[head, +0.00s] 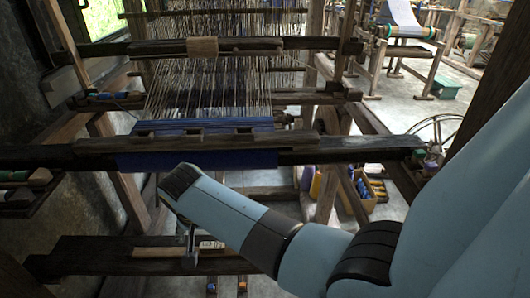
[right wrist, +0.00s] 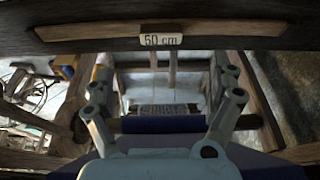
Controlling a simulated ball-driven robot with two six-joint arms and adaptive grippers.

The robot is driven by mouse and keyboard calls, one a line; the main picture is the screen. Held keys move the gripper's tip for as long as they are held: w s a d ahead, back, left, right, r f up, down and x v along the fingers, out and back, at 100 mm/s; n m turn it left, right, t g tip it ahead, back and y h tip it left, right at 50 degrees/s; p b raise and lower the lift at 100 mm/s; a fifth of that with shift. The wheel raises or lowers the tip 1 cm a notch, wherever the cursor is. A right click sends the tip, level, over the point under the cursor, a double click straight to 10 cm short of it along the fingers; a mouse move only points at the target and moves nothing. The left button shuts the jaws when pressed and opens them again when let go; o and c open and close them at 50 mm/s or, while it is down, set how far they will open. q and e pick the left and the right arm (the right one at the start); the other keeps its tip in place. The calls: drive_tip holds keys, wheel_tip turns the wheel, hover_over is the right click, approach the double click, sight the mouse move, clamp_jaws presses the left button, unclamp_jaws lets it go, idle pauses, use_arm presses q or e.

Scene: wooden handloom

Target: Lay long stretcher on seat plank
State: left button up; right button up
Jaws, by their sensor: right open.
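The long stretcher, a pale thin wooden strip (head: 160,253) with a white label, lies flat along the dark seat plank (head: 85,262) in the head view. My right gripper (head: 190,262) hangs down at the strip, just left of the label in the head view. In the right wrist view its fingers (right wrist: 163,88) are spread, with nothing held between them. My left gripper is out of view.
The loom's breast beam (head: 345,153) with blue cloth (head: 200,160) crosses above the seat plank. Warp threads rise behind it. A yellow crate (head: 367,193) stands on the floor beyond. Small spools (head: 242,286) show below the plank.

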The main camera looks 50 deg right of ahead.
drive_tip(key=s+d+f+n+g+y, duration=0.15)
drive_tip(key=s+f+n, duration=0.45)
drive_tip(key=s+f, duration=1.5)
drive_tip(key=s+d+f+n, duration=0.1)
drive_tip(key=s+f+n, duration=0.1)
drive_tip(key=s, duration=0.8)
drive_tip(key=s+d+f+n, duration=0.1)
drive_tip(key=s+d+f, duration=0.1)
drive_tip(key=s, duration=0.9)
drive_tip(key=shift+d+f+n, duration=0.25)
drive_tip(key=shift+d+n, duration=0.05)
drive_tip(key=shift+n, duration=0.1)
